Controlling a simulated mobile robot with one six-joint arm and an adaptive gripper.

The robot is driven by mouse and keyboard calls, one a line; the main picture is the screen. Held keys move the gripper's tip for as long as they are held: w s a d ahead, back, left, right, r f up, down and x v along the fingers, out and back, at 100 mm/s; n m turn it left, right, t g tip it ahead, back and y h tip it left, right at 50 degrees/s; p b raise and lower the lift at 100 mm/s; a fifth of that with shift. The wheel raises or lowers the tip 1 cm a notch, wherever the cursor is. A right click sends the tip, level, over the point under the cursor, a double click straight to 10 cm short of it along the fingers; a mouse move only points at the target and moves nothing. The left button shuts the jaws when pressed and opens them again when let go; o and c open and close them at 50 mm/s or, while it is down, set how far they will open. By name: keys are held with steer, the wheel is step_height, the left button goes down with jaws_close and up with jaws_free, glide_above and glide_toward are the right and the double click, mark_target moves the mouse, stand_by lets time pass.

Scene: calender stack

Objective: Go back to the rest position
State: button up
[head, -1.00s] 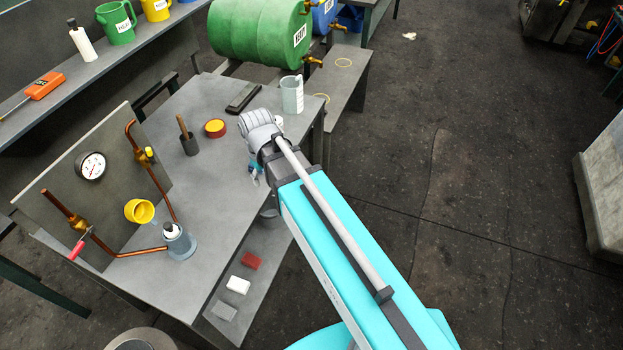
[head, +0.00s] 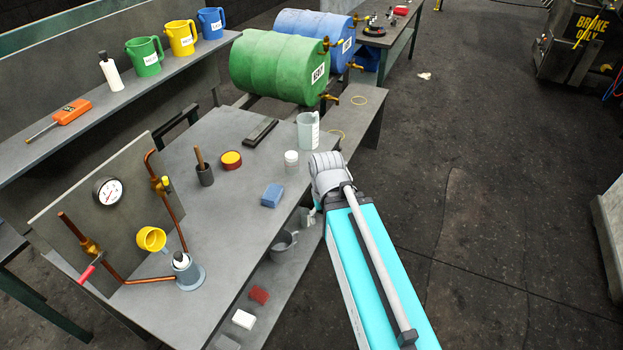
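My arm reaches in from the bottom right of the head view and ends at a grey wrist beside the right edge of the grey workbench (head: 235,245). My gripper (head: 312,214) is mostly hidden behind the wrist and arm. Only a small part shows below the wrist, so I cannot tell whether it is open or shut, or whether it holds anything.
On the bench are a blue block (head: 272,195), a white jar (head: 291,158), a clear jug (head: 308,131), a red-yellow tin (head: 231,160) and a gauge panel (head: 115,205). The floor (head: 480,200) to the right is clear.

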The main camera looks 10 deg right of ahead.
step_height(320, 180, down, 8)
steer(key=b, duration=0.7)
steer(key=shift+b, duration=0.4)
steer(key=shift+c, duration=0.9)
steer(key=shift+a, duration=0.15)
